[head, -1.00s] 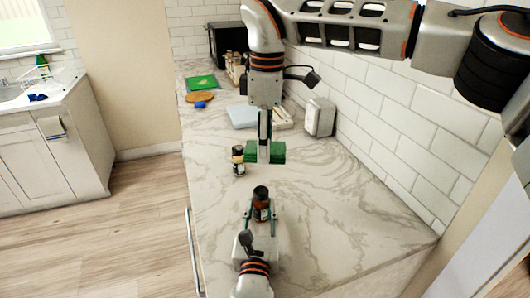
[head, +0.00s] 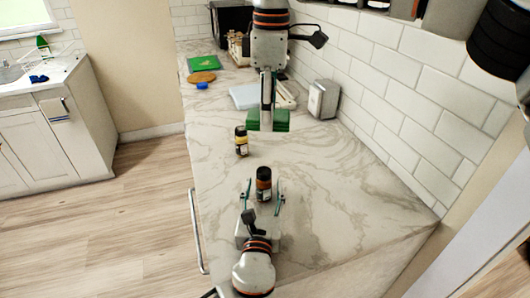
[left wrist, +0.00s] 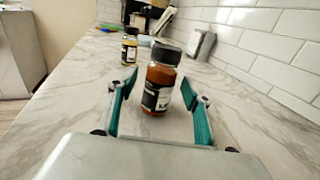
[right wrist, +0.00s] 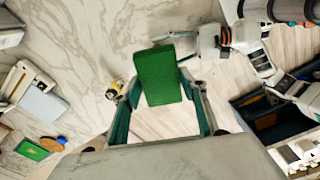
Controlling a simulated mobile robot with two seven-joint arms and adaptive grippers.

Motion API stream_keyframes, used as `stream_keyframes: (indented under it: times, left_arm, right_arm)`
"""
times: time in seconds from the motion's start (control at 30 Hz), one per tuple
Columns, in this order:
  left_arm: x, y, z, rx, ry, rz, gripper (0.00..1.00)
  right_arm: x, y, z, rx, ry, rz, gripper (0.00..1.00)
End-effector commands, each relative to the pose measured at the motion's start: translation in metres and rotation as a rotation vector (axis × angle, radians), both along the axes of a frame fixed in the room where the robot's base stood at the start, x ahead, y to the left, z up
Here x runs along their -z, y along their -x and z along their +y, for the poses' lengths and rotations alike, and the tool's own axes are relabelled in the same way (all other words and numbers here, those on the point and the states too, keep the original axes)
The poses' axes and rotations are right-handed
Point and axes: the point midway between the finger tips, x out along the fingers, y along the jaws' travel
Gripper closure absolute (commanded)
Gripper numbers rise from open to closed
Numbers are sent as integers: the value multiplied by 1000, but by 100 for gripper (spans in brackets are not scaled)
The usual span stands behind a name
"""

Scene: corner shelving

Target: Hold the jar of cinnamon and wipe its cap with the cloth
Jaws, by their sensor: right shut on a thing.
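The jar of cinnamon (head: 263,186), reddish brown with a black cap, stands upright on the marble counter. My left gripper (head: 263,193) is open, one finger on each side of the jar. In the left wrist view the jar (left wrist: 160,80) shows gaps to both fingers. My right gripper (head: 267,106) points down beyond the jar and is shut on the green cloth (head: 281,121). The cloth (right wrist: 160,75) also shows between its fingers in the right wrist view. The cloth is apart from the jar's cap.
A second jar with a yellowish body (head: 241,142) stands left of the cloth. A metal napkin holder (head: 323,99) stands by the tiled wall. A pale board (head: 245,96) and a green mat (head: 204,63) lie farther back. The counter right of the jar is clear.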

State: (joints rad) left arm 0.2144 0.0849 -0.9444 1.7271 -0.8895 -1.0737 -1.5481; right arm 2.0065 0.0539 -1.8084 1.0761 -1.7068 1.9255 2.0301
Motion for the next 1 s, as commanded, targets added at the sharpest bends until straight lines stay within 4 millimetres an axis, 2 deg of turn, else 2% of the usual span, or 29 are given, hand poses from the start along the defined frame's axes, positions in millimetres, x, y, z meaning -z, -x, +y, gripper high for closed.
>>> stream_keyframes:
  times: [0.27,0.43,0.57,0.8,1.0]
  left_arm:
    - [0,0,0,0,0,0,51]
    - [1,10,0,1,0,1,51]
    - [1,32,2,2,1,3,51]
    - [2,81,6,1,0,3,51]
    - [1,110,8,1,1,2,51]
  right_arm:
    - [0,0,0,0,0,0,75]
    - [0,0,0,0,0,0,75]
    - [0,0,0,0,0,0,75]
    - [0,0,0,0,0,0,75]
    - [0,0,0,0,0,0,75]
